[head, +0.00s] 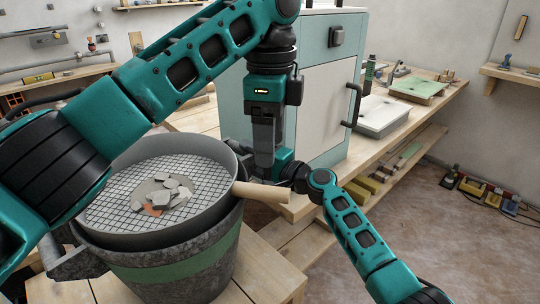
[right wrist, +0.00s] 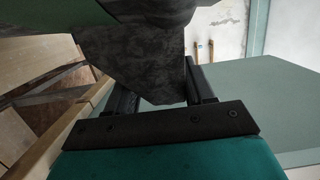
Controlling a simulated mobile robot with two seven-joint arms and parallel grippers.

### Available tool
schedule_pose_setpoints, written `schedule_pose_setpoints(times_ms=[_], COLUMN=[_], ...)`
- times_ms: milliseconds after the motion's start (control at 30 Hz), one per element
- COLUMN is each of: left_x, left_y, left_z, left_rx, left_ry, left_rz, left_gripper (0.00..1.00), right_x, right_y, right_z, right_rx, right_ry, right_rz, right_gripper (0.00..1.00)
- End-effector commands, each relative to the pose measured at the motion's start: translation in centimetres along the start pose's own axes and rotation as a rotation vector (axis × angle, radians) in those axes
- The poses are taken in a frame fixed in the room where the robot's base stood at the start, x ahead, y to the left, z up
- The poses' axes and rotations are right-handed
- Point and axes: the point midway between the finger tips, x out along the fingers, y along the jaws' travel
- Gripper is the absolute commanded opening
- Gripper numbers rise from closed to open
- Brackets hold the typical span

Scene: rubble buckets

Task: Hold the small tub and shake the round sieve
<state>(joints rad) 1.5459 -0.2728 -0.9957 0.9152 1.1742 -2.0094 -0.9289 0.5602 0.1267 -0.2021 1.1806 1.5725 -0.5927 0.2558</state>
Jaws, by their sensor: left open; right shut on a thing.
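The small tub (head: 190,272) is dark, mottled and banded in green, standing on a wooden surface at the lower left. The round sieve (head: 112,196) sits over its mouth, with grey rubble pieces (head: 160,192) on the mesh. The sieve's wooden handle (head: 262,192) points right. My left gripper (head: 265,166) is open, pointing down close above the handle; its fingertips are hard to make out. My right gripper (right wrist: 160,88) is shut on a mottled lug of the tub (right wrist: 150,62). In the head view its fingers are mostly hidden behind the handle and rim.
A teal cabinet (head: 310,95) with a dark pull handle stands just behind my left gripper. A workbench (head: 440,100) with trays runs along the right. Another bench stands at the back left. Open floor (head: 450,240) lies at the lower right.

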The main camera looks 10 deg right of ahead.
Motion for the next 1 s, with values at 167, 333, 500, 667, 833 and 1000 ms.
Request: schedule_pose_setpoints(times_ms=[167,333,500,667,833,1000], left_x=[-0.47,-0.44,-0.43,-0.43,-0.43,-0.43], left_y=[0.05,0.06,0.07,0.07,0.07,0.07], left_z=[-0.06,-0.07,-0.08,-0.08,-0.08,-0.08], left_rx=[0.001,0.001,0.002,0.002,0.002,0.002], left_ry=[0.001,0.001,0.001,0.001,0.001,0.001], left_rz=[0.002,0.002,0.003,0.003,0.003,0.003], left_gripper=[0.64,0.64,0.64,0.64,0.64,0.64], right_x=[-0.09,-0.1,-0.11,-0.08,-0.06,-0.45], right_y=[0.55,0.57,0.51,0.31,0.18,0.19], right_z=[-0.03,-0.08,-0.12,-0.13,-0.14,-0.17], right_rx=[0.005,0.005,0.004,0.002,0.001,0.001], right_ry=[0.002,0.004,0.004,0.004,0.004,0.005], right_rz=[0.009,0.009,0.008,0.005,0.003,0.002], right_gripper=[0.24,0.24,0.67,0.82,0.83,0.83])
